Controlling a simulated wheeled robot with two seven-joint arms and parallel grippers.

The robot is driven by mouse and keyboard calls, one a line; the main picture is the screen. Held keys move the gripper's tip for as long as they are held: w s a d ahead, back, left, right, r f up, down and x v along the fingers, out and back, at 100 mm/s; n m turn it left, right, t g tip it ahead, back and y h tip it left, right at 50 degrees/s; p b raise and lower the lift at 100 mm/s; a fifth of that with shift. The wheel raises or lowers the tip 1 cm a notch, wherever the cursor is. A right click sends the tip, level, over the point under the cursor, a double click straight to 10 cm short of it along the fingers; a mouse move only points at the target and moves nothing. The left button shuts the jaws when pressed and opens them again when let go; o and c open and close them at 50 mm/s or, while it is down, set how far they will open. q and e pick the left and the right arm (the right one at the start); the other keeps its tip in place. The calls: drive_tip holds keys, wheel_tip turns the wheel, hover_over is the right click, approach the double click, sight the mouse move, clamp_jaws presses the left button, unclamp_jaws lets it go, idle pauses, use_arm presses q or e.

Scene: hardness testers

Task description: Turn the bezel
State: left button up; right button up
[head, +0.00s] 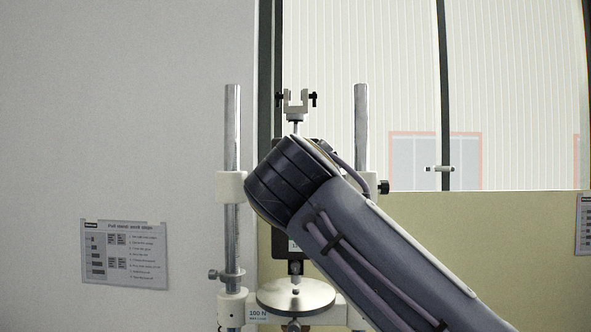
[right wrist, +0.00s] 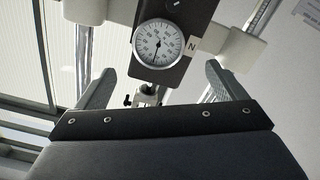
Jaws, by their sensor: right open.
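The round dial (right wrist: 158,44) has a white face, a dark pointer and a thin bezel (right wrist: 183,44) around it. It sits on a dark gauge body (right wrist: 175,76) in the right wrist view. My right gripper (right wrist: 159,68) is open, with one finger to the left of the gauge and one to the right. I see no contact between the fingers and the bezel. In the head view my right arm covers the dial, and the right gripper's fingers are hidden. Only parts of the gauge body (head: 280,245) show there. My left gripper is not in view.
The gauge hangs in a stand between two metal columns (head: 232,130) (head: 361,125) with white clamps (head: 231,187). A small fork-shaped fixture (head: 296,103) tops it and a round metal plate (head: 296,295) lies below. A printed sheet (head: 125,254) is on the wall at left.

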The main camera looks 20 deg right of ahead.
drive_tip(key=p+x, duration=0.2)
drive_tip(key=x, duration=0.4)
drive_tip(key=shift+d, duration=0.2)
drive_tip(key=shift+w, duration=0.1)
drive_tip(key=shift+c, duration=0.3)
